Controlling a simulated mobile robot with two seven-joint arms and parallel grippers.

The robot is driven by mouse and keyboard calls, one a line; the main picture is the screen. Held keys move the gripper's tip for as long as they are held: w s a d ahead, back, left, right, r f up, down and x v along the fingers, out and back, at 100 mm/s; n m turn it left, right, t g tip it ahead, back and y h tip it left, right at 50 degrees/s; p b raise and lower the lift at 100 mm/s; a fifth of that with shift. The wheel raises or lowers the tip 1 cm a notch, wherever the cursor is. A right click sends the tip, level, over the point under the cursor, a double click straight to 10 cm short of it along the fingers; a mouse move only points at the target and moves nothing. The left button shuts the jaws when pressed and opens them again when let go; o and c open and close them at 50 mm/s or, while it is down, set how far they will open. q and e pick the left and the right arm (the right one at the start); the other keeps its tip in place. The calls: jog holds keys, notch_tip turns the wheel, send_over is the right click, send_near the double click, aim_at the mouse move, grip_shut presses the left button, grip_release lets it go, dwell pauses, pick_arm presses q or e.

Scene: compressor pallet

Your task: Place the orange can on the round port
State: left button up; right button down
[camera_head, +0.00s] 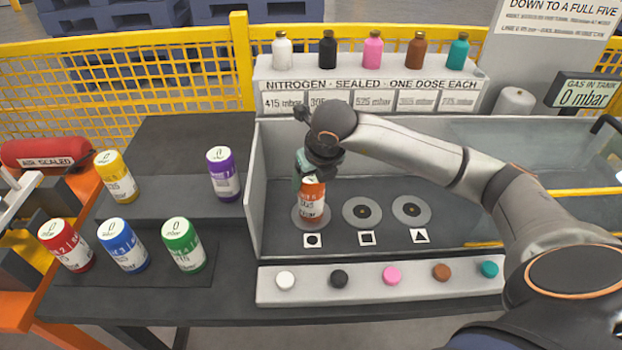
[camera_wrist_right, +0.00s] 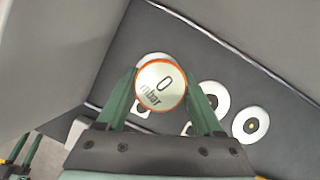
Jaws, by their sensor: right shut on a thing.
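The orange can (camera_head: 312,200) is upright with a white label; its lid reading "0 mbar" shows in the right wrist view (camera_wrist_right: 160,84). My right gripper (camera_head: 312,178) is shut on it, with a green finger on each side. The can is at the round port (camera_head: 297,222), the leftmost grey disc, above the circle mark (camera_head: 313,240). I cannot tell whether its base touches the disc. A green-fingered part, apparently my left gripper (camera_wrist_right: 22,148), shows at the lower left of the wrist view; its opening is unclear.
The square port (camera_head: 349,221) and triangle port (camera_head: 427,217) are empty. A grey side wall (camera_head: 255,195) stands just left of the can. A button strip (camera_head: 310,287) lies in front. Purple (camera_head: 223,175), yellow, red, blue and green cans stand left.

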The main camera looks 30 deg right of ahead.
jog(key=c, duration=0.5)
grip_release()
jog(key=shift+f, duration=0.15)
jog(key=o, duration=0.5)
jog(key=shift+c, duration=0.2)
jog(key=v, duration=1.2)
jog(key=shift+r, duration=0.25)
jog(key=shift+w, duration=0.1)
